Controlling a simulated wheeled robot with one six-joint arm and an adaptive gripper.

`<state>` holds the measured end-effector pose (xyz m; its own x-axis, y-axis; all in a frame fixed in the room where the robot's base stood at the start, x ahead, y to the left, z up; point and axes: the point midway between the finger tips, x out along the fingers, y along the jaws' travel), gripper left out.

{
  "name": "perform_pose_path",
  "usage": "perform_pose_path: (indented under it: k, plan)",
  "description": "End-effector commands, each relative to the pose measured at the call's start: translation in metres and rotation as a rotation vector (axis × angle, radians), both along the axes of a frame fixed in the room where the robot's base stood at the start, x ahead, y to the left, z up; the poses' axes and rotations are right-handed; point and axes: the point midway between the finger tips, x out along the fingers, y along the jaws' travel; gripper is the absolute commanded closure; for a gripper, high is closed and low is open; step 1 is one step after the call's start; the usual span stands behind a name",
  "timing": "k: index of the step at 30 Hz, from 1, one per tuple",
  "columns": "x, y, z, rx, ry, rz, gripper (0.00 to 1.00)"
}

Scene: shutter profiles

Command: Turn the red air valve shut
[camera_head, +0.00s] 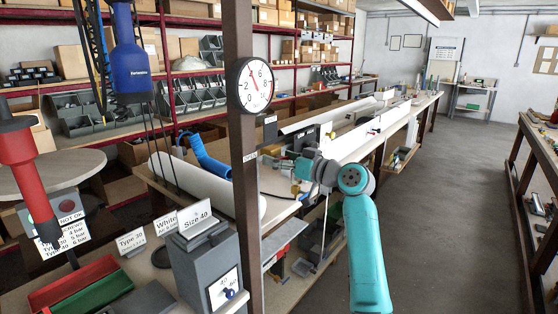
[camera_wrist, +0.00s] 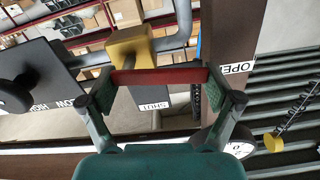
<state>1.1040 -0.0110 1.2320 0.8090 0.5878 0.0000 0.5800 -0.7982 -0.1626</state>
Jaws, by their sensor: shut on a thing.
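The red valve handle (camera_wrist: 160,76) shows in the wrist view as a flat bar lying crosswise in front of a brass valve body (camera_wrist: 130,44). My gripper (camera_wrist: 162,92) has its two fingertips at the two ends of this bar and is shut on it. A SHUT label (camera_wrist: 155,98) is just below the handle in the picture, and an OPEN label (camera_wrist: 237,67) is to its right on the brown post. In the head view my gripper (camera_head: 284,165) reaches left to the brown post (camera_head: 243,150), and the handle cannot be made out there.
A round pressure gauge (camera_head: 256,86) is on the post above my gripper, its needle between 2 and 6. The workbench (camera_head: 275,212) with a white profile is close behind. A grey box (camera_head: 205,262) stands left of the post. The aisle floor (camera_head: 440,215) at right is clear.

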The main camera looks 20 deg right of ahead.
Motion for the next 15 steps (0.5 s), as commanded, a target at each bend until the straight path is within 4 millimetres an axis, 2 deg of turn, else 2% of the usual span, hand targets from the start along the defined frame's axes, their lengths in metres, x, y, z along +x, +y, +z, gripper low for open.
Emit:
perform_pose_path:
  k: [15]
  plan:
    - [0.006, -0.008, 0.013, 0.386, 0.279, -0.001, 0.73]
